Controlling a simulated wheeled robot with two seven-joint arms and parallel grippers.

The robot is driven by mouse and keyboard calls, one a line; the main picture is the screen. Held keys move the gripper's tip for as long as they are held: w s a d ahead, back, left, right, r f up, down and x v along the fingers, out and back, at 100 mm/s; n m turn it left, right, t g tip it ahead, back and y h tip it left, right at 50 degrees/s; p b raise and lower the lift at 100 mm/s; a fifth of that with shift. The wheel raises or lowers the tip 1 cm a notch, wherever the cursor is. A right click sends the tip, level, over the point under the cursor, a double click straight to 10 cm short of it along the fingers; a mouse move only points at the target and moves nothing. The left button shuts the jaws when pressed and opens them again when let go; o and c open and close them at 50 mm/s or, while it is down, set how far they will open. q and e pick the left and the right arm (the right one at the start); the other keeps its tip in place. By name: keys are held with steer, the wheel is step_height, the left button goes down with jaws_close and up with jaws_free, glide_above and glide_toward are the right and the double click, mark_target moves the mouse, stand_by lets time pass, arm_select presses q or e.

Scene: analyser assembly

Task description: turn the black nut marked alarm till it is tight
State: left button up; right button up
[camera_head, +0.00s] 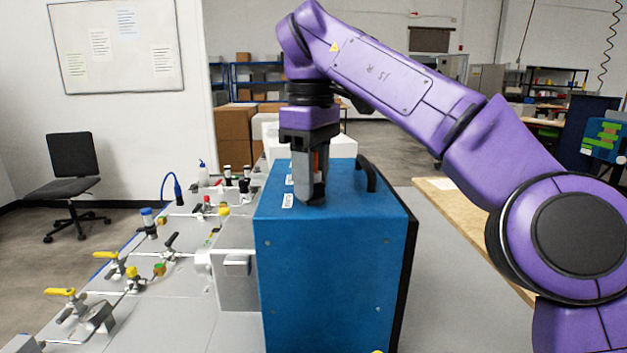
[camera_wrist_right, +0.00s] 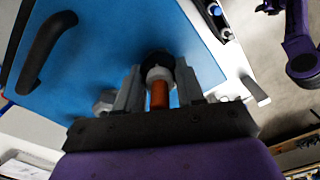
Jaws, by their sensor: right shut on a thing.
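The blue analyser box (camera_head: 335,260) stands on the bench with a black handle (camera_head: 367,172) on its top. My right gripper (camera_head: 313,196) points down at the box top, near its front edge. In the right wrist view, the gripper (camera_wrist_right: 159,85) has its fingers closed around a fitting with a copper-coloured stem (camera_wrist_right: 159,96), a white collar and a black nut (camera_wrist_right: 161,62) at its far end. The fingers hide part of the nut. My left gripper is out of sight.
Left of the box, a grey panel (camera_head: 165,310) carries several valves with yellow handles (camera_head: 60,292) and small fittings. A white and grey block (camera_head: 236,275) adjoins the box's left side. The grey surface (camera_head: 440,270) right of the box is clear.

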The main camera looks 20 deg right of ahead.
steer(key=o, duration=1)
steer(key=shift+w, duration=0.1)
